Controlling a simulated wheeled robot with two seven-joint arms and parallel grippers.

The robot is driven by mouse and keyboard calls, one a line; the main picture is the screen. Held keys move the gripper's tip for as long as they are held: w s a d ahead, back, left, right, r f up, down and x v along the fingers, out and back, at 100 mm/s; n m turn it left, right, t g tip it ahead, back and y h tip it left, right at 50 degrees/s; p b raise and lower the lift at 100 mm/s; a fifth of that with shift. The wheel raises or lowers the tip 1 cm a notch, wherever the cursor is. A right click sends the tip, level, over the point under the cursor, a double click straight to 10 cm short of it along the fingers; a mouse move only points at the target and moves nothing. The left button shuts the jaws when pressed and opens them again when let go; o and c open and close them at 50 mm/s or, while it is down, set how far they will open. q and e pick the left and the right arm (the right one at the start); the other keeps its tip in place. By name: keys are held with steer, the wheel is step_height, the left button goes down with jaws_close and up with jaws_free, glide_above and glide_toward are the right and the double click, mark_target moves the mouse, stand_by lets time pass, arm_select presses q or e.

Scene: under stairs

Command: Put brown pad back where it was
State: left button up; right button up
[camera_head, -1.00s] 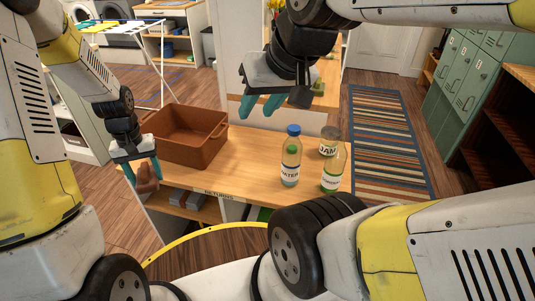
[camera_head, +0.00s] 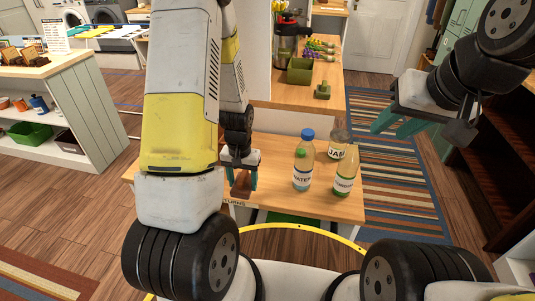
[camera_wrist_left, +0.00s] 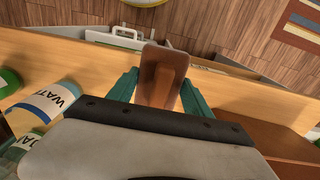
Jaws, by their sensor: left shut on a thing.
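My left gripper (camera_head: 243,180) is shut on the brown pad (camera_head: 241,188) above the near part of the wooden table (camera_head: 290,213). In the left wrist view the pad (camera_wrist_left: 163,75) stands out between the teal fingers. The water bottle (camera_head: 303,160) stands just to the right of this gripper in the head view. My right gripper (camera_head: 398,123) is open and empty in the air at the right, over the striped rug.
A jam jar (camera_head: 339,142) and another labelled bottle (camera_head: 346,172) stand beside the water bottle. A brown bin (camera_wrist_left: 285,140) shows in the left wrist view; my arm hides it in the head view. A counter (camera_head: 310,100) with a green box (camera_head: 300,72) lies behind.

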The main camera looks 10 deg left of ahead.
arm_select(q)
steer(key=w, duration=0.3)
steer(key=w+d, duration=0.1)
steer(key=w, duration=0.3)
steer(key=w+d+f, duration=0.1)
steer(key=w, duration=0.3)
steer(key=shift+w+d+f, duration=0.1)
steer(key=shift+w+d, duration=0.15)
steer(key=shift+s+f, duration=0.1)
steer(key=shift+f, duration=1.6)
steer(key=shift+f, duration=0.15)
steer(key=o, duration=1.5)
steer(key=shift+o, duration=0.2)
